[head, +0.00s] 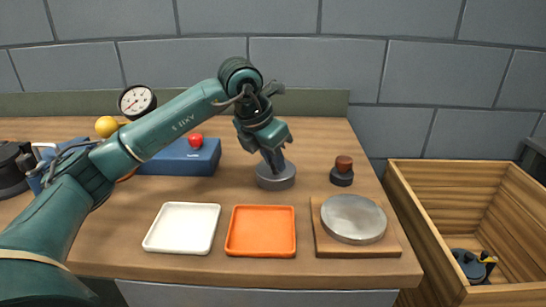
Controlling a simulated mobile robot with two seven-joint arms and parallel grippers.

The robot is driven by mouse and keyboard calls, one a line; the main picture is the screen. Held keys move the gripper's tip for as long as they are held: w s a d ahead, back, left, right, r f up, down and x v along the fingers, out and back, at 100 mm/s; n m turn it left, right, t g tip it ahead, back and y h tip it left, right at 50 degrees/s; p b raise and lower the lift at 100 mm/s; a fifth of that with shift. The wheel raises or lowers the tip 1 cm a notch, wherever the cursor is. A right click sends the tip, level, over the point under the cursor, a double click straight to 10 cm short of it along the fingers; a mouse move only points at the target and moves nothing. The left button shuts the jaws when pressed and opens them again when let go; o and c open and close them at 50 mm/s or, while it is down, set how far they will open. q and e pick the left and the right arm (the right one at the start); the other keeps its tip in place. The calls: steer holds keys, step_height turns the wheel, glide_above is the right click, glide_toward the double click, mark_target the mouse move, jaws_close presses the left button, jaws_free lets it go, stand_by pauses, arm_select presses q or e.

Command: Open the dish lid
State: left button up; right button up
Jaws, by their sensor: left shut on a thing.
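A small round grey dish (276,179) stands on the wooden table, right of the blue box. My left gripper (274,160) reaches down onto its top from above and is shut on its upper part. The gripper hides the middle of the top, so I cannot tell whether the lid is seated or raised. My right gripper is not in view.
A white tray (182,227), an orange tray (261,231) and a silver disc (353,217) on a wooden board (330,248) line the front. A dark knob-like piece (342,172) stands right. A blue box (178,161) and gauge (137,101) are left; a wooden crate (428,240) is right.

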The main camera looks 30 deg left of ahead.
arm_select(q)
jaws_close()
steer(key=shift+r, duration=0.1)
